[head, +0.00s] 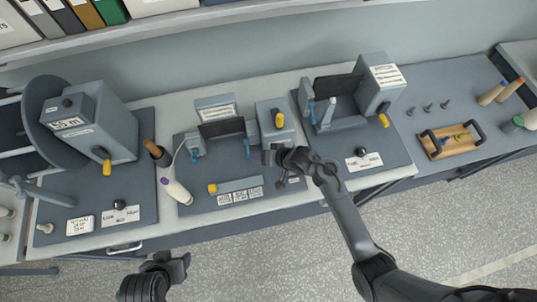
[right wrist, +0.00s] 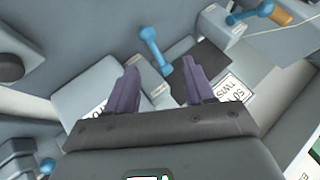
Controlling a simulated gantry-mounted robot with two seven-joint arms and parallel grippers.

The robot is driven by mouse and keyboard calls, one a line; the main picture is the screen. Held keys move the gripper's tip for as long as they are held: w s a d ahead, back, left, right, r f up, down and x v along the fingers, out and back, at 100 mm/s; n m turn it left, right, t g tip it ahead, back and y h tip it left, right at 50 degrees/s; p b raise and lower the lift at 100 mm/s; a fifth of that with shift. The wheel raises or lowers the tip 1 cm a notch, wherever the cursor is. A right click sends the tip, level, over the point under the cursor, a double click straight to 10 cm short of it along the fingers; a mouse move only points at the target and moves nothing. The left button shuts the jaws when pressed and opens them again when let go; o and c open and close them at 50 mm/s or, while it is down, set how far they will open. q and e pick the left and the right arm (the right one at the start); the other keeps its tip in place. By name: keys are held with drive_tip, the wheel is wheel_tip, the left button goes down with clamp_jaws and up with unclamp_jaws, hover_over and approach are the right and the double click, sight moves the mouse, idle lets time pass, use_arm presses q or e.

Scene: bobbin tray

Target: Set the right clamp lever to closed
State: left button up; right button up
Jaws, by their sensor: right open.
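The right clamp lever (head: 247,147) is a small blue lever at the right side of the middle station, beside a dark panel. In the right wrist view the blue lever (right wrist: 152,45) stands beyond the fingertips, in line with the gap between them. My right gripper (head: 265,157) is just right of and slightly below the lever in the head view. Its purple fingers (right wrist: 161,80) are spread with nothing between them. Whether they touch the lever is unclear. My left gripper (head: 180,264) hangs low in front of the bench, away from everything; its finger gap is not clear.
A second blue lever (head: 192,151) stands at the middle station's left side. A grey block with a yellow knob (head: 279,119) is close above my right gripper. A wooden tray (head: 453,142) lies far right.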

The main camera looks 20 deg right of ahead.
drive_tip(key=shift+v, duration=1.8)
drive_tip(key=shift+s+f, duration=0.1)
